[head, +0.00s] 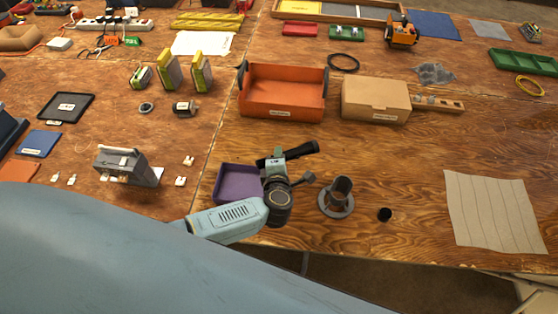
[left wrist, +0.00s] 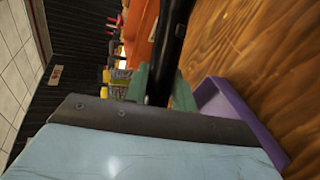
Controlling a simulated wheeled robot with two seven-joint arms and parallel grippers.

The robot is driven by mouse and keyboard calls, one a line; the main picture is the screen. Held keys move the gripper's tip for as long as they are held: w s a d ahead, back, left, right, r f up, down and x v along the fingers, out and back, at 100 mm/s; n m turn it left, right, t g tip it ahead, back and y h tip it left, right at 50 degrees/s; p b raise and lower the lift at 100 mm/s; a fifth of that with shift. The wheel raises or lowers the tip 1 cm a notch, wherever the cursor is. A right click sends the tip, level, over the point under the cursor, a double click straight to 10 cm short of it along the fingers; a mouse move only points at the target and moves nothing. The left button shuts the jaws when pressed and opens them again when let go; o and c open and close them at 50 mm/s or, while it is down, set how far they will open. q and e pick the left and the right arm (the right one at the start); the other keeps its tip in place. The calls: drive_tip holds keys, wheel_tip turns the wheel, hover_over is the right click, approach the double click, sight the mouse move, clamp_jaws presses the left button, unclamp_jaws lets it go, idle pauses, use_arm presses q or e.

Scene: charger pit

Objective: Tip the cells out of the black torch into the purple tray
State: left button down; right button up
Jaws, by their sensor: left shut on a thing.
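The black torch (head: 303,149) is in my left gripper (head: 275,162), which is shut around its body. The torch lies roughly level, one end towards the purple tray (head: 224,198) and the other pointing right. In the left wrist view the torch (left wrist: 170,45) rises from between the fingers, and the tray (left wrist: 246,124) shows to its right. The tray sits on the table just left of the gripper, partly hidden by my arm. Its visible floor looks empty. No cells show; the torch's inside is hidden. My right gripper is out of view.
A grey flanged stand (head: 337,201) and a small black round piece (head: 385,214) are right of the gripper. An orange bin (head: 283,95) and a cardboard box (head: 375,101) stand behind. A grey device (head: 122,167) is left. Bare table lies before the beige sheet (head: 495,211).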

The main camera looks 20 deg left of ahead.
use_arm(q)
drive_tip(key=shift+s+a+f+n+t+h+b, duration=0.15)
drive_tip(key=shift+f+n+t+b, duration=0.35)
drive_tip(key=shift+b, duration=1.4)
drive_tip(key=shift+w+d+f+n+t+h+b, duration=0.2)
drive_tip(key=shift+n+t+b, duration=0.45)
drive_tip(key=shift+b, duration=1.25)
drive_tip(key=shift+s+a+n+t+b, duration=0.35)
drive_tip(key=shift+n+b, duration=0.4)
drive_tip(key=shift+b, duration=0.4)
drive_tip(key=shift+r, duration=0.1)
drive_tip(key=shift+r, duration=0.1)
